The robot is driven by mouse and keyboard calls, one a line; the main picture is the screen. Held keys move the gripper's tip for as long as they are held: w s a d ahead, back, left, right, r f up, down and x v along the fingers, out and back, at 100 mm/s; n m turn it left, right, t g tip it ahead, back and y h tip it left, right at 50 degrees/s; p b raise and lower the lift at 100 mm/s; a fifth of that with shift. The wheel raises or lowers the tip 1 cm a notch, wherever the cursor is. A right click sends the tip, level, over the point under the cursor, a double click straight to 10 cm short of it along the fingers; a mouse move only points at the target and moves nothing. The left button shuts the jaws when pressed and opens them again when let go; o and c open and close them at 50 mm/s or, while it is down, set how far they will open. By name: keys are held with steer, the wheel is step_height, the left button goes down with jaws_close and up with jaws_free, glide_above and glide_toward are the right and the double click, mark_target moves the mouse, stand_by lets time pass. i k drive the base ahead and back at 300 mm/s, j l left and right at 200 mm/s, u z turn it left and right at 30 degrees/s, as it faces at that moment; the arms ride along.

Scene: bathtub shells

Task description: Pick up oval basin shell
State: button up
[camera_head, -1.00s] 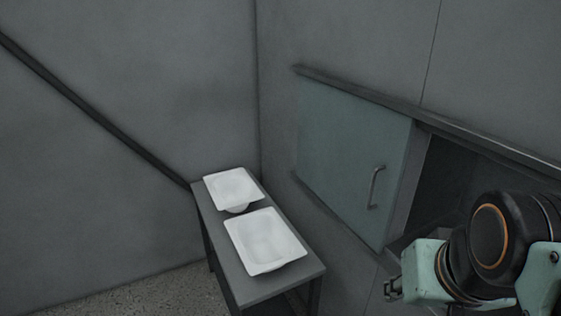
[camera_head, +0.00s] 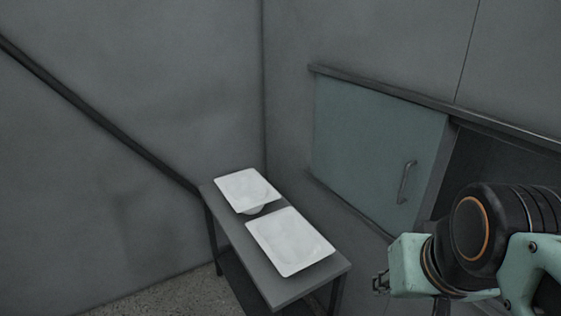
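Two white shells lie on a narrow grey table (camera_head: 286,289) in the corner. The far shell (camera_head: 246,188) has a rectangular rim, and a rounded bowl shows below its near edge. The near shell (camera_head: 290,241) is a larger, nearly rectangular white piece. I cannot tell for certain which one is the oval basin shell; the rounded bowl shows only on the far one. My gripper (camera_head: 380,283) is at the lower right, to the right of the table and apart from both shells. Its fingers are small and partly hidden by my arm, so their opening is unclear.
A greenish sliding door (camera_head: 375,150) with a metal handle (camera_head: 406,182) covers part of a wall recess right of the table. Grey walls meet behind the table. A dark rail (camera_head: 100,120) runs along the left wall. Speckled floor (camera_head: 170,290) is clear left of the table.

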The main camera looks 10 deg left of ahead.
mark_target(247, 191)
steer(key=k+j+z, duration=0.2)
steer(key=j, duration=1.4)
steer(key=i+j, duration=0.15)
steer(key=j, duration=0.25)
steer(key=i+j+z, duration=0.1)
steer(key=j, duration=0.25)
steer(key=i, duration=0.05)
